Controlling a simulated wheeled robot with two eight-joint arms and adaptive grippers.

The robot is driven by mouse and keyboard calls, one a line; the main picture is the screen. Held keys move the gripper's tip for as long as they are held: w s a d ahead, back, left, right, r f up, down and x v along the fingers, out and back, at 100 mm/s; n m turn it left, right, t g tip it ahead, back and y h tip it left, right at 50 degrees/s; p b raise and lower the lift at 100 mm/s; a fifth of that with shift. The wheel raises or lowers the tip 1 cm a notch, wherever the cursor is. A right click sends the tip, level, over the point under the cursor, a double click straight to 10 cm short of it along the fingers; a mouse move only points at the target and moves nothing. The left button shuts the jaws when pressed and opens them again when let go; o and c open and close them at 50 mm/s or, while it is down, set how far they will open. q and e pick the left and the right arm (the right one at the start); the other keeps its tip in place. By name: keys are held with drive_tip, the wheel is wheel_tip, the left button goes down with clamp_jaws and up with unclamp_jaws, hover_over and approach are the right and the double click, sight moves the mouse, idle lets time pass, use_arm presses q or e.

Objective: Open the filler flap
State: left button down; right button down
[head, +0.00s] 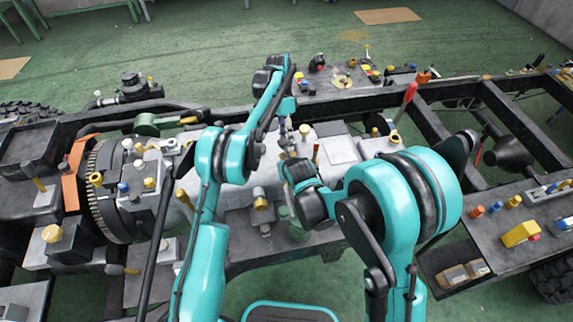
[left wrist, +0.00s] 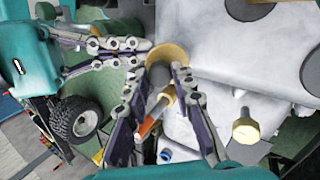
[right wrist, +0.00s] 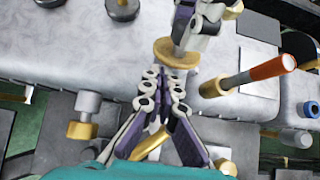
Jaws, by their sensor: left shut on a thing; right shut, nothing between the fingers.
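A round brass-coloured piece, which looks like the filler flap, shows in the left wrist view (left wrist: 172,54) and in the right wrist view (right wrist: 172,56), over the pale grey tank (head: 340,148). My left gripper (head: 285,143) reaches down to it from above. Its fingers (left wrist: 166,76) are shut on the piece, around its grey stem. My right gripper (right wrist: 164,82) is shut and empty, its tips close beside the brass piece. I cannot tell whether they touch it. The two grippers partly hide the piece in the head view, and its hinge is not clear.
A grey rod with an orange end (right wrist: 270,72) stands close to the grippers. A red-handled tool (head: 407,100) sticks up right of the tank. Dark frame rails (head: 450,92) run behind.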

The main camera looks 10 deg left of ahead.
use_arm(q)
drive_tip(key=shift+w+f, duration=0.1)
use_arm(e)
drive_tip(key=shift+w+a+r, duration=0.1)
drive_tip(key=shift+w+r, duration=0.4)
drive_tip(key=shift+r, duration=0.1)
use_arm(q)
drive_tip(key=c, duration=1.3)
unclamp_jaws()
drive_tip(key=shift+o, duration=0.2)
drive_tip(key=shift+d, duration=0.1)
use_arm(e)
drive_tip(key=shift+s, duration=0.1)
